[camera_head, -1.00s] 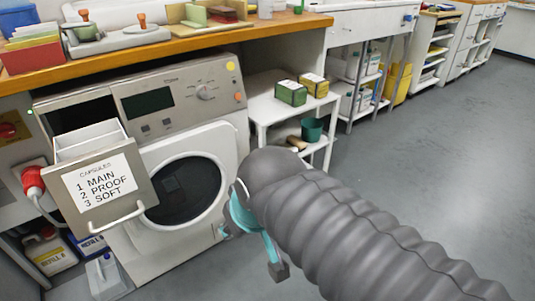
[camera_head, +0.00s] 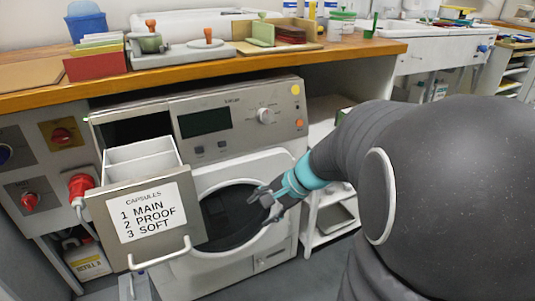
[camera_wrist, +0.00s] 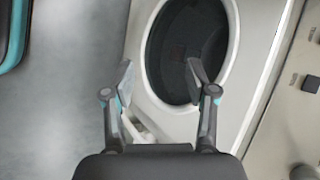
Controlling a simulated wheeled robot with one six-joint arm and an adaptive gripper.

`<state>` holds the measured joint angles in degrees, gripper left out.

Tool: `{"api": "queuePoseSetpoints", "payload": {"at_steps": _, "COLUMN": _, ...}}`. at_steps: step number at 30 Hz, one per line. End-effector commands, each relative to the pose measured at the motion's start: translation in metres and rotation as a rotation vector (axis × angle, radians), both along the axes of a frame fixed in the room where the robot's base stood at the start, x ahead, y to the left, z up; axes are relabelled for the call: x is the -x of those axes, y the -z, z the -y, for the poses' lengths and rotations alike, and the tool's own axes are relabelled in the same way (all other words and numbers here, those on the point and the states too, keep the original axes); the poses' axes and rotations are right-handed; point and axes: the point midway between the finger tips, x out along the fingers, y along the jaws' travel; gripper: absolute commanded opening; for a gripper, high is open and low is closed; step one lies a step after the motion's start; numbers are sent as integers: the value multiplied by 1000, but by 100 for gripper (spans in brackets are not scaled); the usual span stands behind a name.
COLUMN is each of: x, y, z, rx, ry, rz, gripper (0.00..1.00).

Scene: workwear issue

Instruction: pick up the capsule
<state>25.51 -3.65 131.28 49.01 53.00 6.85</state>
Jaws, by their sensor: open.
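I cannot make out a capsule in either view. The open drawer (camera_head: 148,216) labelled CAPSULES, with lines 1 MAIN, 2 PROOF and 3 SOFT, sticks out of the washing machine at left. Its pale inside shows a divider, but its floor is hidden. My gripper (camera_head: 264,203) is open in front of the round washer door, to the right of the drawer. In the wrist view, my open gripper (camera_wrist: 160,75) has nothing between its fingers, and the dark door glass (camera_wrist: 185,50) lies beyond them.
The washing machine (camera_head: 285,92) stands under a wooden worktop (camera_head: 240,72) carrying trays, tools and a red folder box (camera_head: 97,66). A white shelf unit (camera_head: 308,218) stands to the right, partly hidden by my arm. The drawer's handle (camera_head: 160,256) projects forward.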

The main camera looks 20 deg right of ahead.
Motion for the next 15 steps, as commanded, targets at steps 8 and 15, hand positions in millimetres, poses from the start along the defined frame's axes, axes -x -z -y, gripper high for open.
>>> {"api": "queuePoseSetpoints", "payload": {"at_steps": 8, "x": -81, "y": 54, "z": 92, "rx": -412, "ry": 507, "rz": -48, "gripper": 57}}
{"api": "queuePoseSetpoints", "payload": {"at_steps": 15, "x": -128, "y": 108, "z": 208, "rx": -771, "ry": 979, "rz": -16, "gripper": 57}}
